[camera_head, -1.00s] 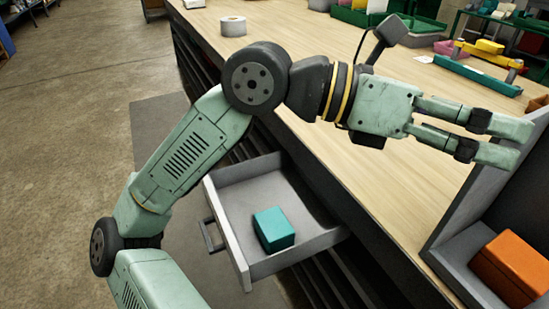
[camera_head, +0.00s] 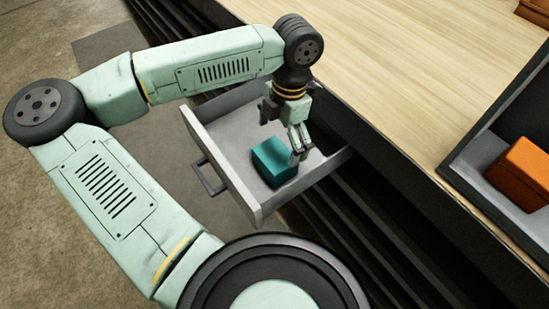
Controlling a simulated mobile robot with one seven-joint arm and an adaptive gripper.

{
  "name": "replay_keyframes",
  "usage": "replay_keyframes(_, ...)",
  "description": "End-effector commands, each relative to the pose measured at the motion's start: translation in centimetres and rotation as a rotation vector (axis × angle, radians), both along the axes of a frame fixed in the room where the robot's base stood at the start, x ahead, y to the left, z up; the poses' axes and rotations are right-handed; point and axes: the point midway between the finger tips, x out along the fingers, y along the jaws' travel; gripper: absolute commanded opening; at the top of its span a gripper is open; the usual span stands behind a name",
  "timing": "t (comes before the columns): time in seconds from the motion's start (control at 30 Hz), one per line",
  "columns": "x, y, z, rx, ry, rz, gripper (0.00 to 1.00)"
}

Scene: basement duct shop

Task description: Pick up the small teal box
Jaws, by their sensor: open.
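The small teal box (camera_head: 272,164) lies in the open grey drawer (camera_head: 226,166) under the workbench. My gripper (camera_head: 301,150) points down into the drawer at the box's right and far side, with its fingers close to the box. The fingers are open and hold nothing that I can see. Whether a fingertip touches the box I cannot tell. My wrist hides part of the drawer's back.
The drawer's walls surround the box, and its handle (camera_head: 208,177) sticks out to the left. The wooden bench top (camera_head: 400,75) is largely clear. An orange box (camera_head: 520,172) sits in a grey bin (camera_head: 480,180) at the right.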

Motion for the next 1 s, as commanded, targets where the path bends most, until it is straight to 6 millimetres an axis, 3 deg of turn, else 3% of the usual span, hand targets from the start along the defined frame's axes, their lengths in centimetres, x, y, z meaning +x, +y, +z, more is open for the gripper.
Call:
replay_keyframes(0.27, -0.2, 0.3, -2.2, -0.004, 0.002, 0.000, 1.00)
replay_keyframes(0.53, -0.2, 1.0, -6.0, -0.004, 0.001, -0.002, 1.00)
replay_keyframes(0.83, -0.2, 1.1, -6.6, -0.003, -0.001, -0.002, 1.00)
replay_keyframes(1.0, -0.2, 1.1, -6.6, -0.003, -0.001, -0.002, 0.89)
